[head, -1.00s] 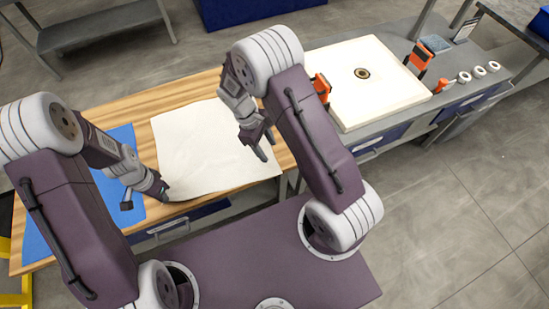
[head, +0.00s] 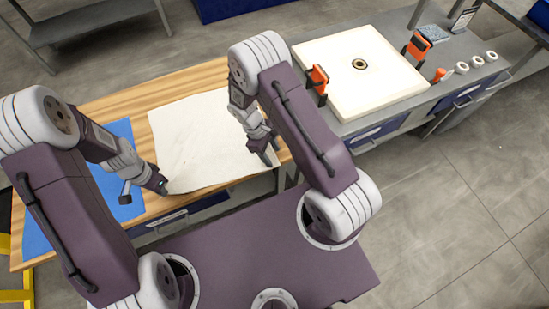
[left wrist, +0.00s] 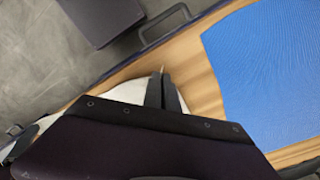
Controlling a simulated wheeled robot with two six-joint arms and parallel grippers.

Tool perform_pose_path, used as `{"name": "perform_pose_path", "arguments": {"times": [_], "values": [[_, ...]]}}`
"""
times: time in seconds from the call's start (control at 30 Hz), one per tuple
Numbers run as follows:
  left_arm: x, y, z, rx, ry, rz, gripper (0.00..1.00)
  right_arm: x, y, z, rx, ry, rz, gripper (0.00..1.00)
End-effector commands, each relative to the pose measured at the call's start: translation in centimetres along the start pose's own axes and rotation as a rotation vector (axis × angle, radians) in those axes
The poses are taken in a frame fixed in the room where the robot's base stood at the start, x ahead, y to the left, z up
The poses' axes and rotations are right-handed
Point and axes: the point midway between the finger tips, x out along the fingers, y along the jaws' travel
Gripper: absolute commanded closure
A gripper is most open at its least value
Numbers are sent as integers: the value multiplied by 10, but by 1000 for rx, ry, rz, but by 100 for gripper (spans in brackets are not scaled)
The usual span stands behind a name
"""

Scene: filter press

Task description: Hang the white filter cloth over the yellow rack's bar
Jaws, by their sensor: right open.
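The white filter cloth (head: 192,140) lies mostly flat on the wooden tabletop in the head view. My left gripper (head: 164,188) is at its front-left corner. In the left wrist view its fingers (left wrist: 164,88) are close together, with a bit of white cloth (left wrist: 126,92) beside them and a white sliver at the tips; they look shut on the corner. My right gripper (head: 271,157) is open and empty at the cloth's front-right corner; whether it touches the cloth is unclear. The yellow rack (head: 14,296) shows only partly at the lower left; its bar is out of view.
A blue mat (head: 118,180) lies left of the cloth on the wooden table (head: 110,104). At the right, a white filter plate (head: 365,75) with orange-black clamps (head: 316,80) stands on a grey bench. White rings (head: 476,60) lie beyond it.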

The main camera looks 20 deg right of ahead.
Motion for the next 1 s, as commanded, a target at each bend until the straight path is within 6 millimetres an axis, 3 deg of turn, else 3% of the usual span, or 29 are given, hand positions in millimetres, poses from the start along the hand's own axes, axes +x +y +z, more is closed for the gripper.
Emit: {"name": "perform_pose_path", "arguments": {"times": [0.4,0.8,1.0], "values": [[0,0,0,0,0,0,100,2,0,0,0,0,0,45],[0,0,0,0,0,0,100,2,0,0,0,0,0,100],[0,0,0,0,0,0,100,2,0,0,0,0,0,100]]}}
